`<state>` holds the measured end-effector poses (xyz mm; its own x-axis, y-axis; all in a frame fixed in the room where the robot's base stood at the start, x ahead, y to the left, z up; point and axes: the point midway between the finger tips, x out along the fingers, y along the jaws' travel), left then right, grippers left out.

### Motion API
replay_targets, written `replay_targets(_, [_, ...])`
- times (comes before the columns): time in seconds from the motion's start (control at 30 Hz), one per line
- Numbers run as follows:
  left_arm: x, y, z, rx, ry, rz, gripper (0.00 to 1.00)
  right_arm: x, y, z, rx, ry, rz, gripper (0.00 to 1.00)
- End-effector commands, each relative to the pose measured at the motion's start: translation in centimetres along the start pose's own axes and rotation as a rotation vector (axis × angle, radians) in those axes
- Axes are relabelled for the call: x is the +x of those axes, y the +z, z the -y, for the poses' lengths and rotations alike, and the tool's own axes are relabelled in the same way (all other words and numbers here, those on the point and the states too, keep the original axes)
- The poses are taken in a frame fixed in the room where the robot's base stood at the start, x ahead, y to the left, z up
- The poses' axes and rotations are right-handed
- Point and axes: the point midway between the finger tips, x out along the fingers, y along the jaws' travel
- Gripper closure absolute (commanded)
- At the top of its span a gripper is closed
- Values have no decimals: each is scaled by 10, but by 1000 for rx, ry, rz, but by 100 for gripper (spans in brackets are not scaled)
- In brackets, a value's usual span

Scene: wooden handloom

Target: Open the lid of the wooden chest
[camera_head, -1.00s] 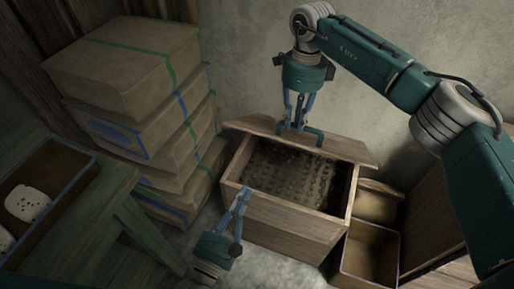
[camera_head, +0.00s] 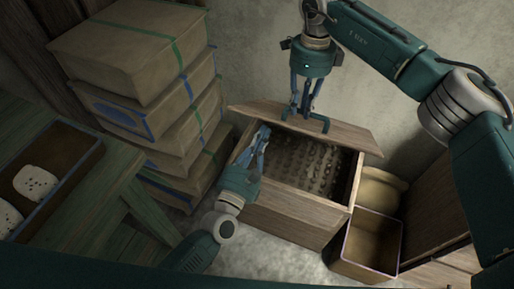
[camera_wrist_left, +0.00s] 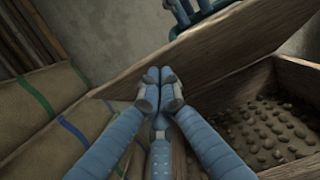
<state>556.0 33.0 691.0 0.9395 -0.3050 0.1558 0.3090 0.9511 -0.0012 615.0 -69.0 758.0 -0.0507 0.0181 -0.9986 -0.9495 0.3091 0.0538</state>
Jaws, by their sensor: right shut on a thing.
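The wooden chest (camera_head: 297,213) stands against the wall with its top open. Its lid (camera_head: 349,136) is tilted up at the back, and dark lumpy contents show inside. My left gripper (camera_head: 263,133) is at the chest's left end, close to the lid. In the left wrist view its fingertips (camera_wrist_left: 159,76) are together in front of the lid's board (camera_wrist_left: 210,58), with nothing seen between them. I cannot tell whether they touch the board.
A stack of wrapped bundles (camera_head: 140,72) stands close left of the chest. An open box (camera_head: 371,243) is at its right. A green table (camera_head: 88,215) with a tray (camera_head: 75,172) of pale pieces is at the left.

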Motion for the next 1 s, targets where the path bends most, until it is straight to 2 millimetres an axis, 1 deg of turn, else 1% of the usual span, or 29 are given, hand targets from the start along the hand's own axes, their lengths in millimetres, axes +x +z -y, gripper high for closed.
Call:
replay_targets(0.03, [2,2,0,0,1,1,100,4,-5,7,10,-15,-6,100])
replay_targets(0.43, [4,4,0,2,0,1,100,4,-5,7,10,-15,-6,100])
replay_targets(0.67, [19,22,0,-1,1,3,100,4,-5,7,10,-14,-6,100])
replay_targets(0.9, [20,26,-1,2,2,10,100,6,-4,5,8,-11,-8,100])
replay_targets(0.93, [21,26,-1,2,2,11,100,6,-4,5,8,-11,-7,74])
replay_targets(1.0, [21,26,-1,2,2,10,100,6,-3,4,7,-10,-6,61])
